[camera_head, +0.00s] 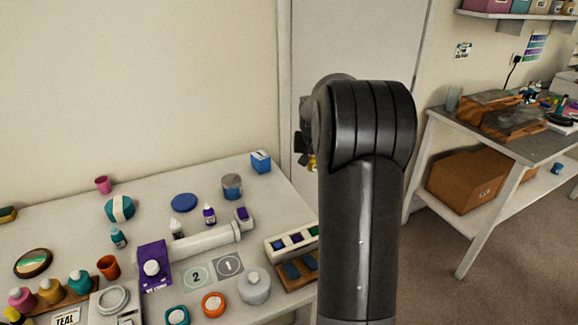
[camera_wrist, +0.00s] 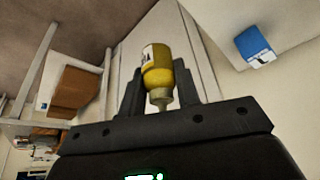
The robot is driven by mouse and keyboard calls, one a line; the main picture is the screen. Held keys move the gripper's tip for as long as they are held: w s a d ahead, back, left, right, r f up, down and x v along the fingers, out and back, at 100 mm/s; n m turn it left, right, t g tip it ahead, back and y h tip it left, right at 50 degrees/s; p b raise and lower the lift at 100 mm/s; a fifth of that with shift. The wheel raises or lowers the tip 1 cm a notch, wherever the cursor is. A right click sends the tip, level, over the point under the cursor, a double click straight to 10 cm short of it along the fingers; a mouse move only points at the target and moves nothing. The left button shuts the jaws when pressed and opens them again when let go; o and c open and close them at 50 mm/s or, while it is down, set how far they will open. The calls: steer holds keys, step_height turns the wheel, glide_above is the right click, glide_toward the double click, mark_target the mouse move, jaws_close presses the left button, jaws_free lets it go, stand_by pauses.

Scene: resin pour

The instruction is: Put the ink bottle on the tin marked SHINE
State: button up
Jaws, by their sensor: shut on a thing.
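My gripper (camera_wrist: 157,84) is shut on a small yellow bottle (camera_wrist: 156,57), held between the two fingers with its narrow nozzle toward the wrist camera. A white label with dark letters is on its side. In the head view my arm hides most of the gripper (camera_head: 304,144); a bit of yellow shows beside it, in the air right of the table. No SHINE lettering is readable. A grey tin with a blue-grey band (camera_head: 232,188) stands at the back of the table, and a flat blue disc (camera_head: 184,203) lies left of it.
A blue box (camera_head: 261,162) stands at the table's back right corner; it also shows in the wrist view (camera_wrist: 254,44). Another bench (camera_head: 465,140) stands right.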

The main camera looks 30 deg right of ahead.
steer(key=w+a+r+n+y, duration=0.1)
steer(key=w+a+r+n, duration=0.25)
steer(key=a, duration=0.35)
steer(key=w+a+r+n+y, duration=0.2)
steer(key=a+r+n, duration=0.15)
steer(key=a, duration=0.35)
glide_toward(229, 177)
steer(key=shift+w+f+t, duration=0.3)
steer(key=shift+w+f, duration=0.1)
steer(key=shift+w, duration=0.25)
steer(key=shift+w+a+f, duration=0.1)
steer(key=shift+a+f, duration=0.05)
steer(key=shift+f, duration=2)
steer(key=o, duration=1)
steer(key=shift+f, duration=0.15)
steer(key=shift+c, duration=0.2)
